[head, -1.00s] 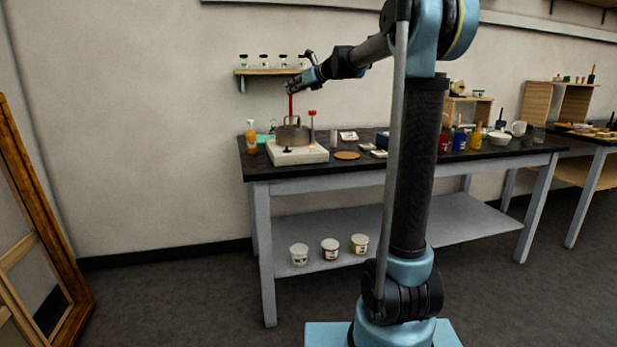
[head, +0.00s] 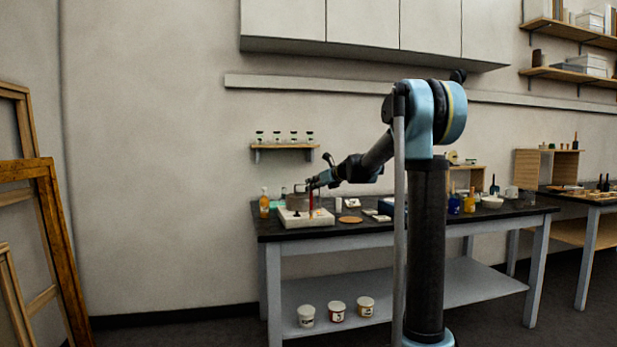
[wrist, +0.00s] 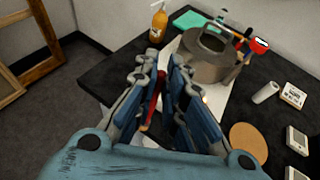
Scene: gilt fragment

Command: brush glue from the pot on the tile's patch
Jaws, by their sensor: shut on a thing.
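My gripper (wrist: 165,70) is shut on a red-handled brush (wrist: 154,98), whose red handle shows between the fingers in the wrist view. In the head view my gripper (head: 312,184) is over the left end of the table, with the red brush handle (head: 311,202) pointing down below it. The metal pot (wrist: 206,62) stands on a white hotplate (wrist: 217,108). In the wrist view the brush is left of and nearer than the pot. The brush's bristles are hidden. I cannot make out the tile or its patch.
An orange bottle (wrist: 158,24) and a teal cloth (wrist: 190,20) are behind the pot. A round cork mat (wrist: 248,142), a white cylinder (wrist: 265,93) and small white boxes (wrist: 293,95) lie to the right. The dark table (wrist: 98,82) is bare at the left.

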